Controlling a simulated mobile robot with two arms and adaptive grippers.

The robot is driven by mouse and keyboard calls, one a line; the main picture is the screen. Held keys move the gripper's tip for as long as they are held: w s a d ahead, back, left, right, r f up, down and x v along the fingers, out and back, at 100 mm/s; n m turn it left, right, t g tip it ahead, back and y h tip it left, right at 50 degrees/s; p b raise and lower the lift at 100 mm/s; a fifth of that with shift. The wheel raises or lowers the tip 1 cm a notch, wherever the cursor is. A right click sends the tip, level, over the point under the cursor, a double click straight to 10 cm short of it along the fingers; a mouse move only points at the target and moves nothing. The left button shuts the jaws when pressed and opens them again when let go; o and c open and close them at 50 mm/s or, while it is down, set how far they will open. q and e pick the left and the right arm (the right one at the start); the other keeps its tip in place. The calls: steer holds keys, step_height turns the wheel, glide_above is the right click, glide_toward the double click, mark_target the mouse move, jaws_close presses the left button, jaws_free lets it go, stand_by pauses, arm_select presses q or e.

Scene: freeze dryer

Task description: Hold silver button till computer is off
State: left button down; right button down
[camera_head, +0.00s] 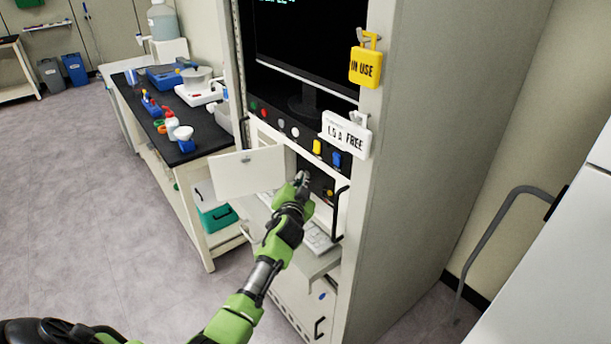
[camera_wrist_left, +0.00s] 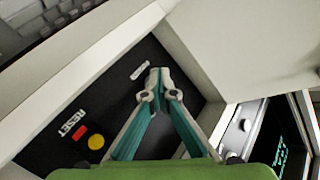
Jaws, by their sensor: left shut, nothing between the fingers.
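The computer's black monitor (camera_head: 305,45) stands in the cabinet, with green text at its top edge; green text also shows on a dark screen in the left wrist view (camera_wrist_left: 282,155). Below it, behind an open white flap (camera_head: 248,171), is a dark recessed panel (camera_head: 315,175). In the left wrist view this panel has a RESET label (camera_wrist_left: 72,124), a red part (camera_wrist_left: 81,134), a yellow button (camera_wrist_left: 96,142) and another small label (camera_wrist_left: 140,70). My left gripper (camera_head: 303,179) is shut and empty, its tips (camera_wrist_left: 158,80) at the panel beside that label. I see no silver button there; the fingers may hide it.
A keyboard (camera_head: 318,238) lies on a shelf below the recess. A yellow IN USE tag (camera_head: 366,67) and a white tag (camera_head: 346,134) hang on the cabinet's right post. A bench (camera_head: 210,140) with lab items stands to the left. The floor at left is clear.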

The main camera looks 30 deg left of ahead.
arm_select(q)
steer(key=shift+s+a+p, duration=0.25)
steer(key=shift+s+p, duration=0.15)
steer(key=shift+s, duration=0.35)
steer(key=s, duration=0.1)
steer(key=s+a+p, duration=0.1)
steer(key=s, duration=0.1)
steer(key=s+a+p, duration=0.1)
steer(key=shift+s, duration=0.3)
stand_by(0.5)
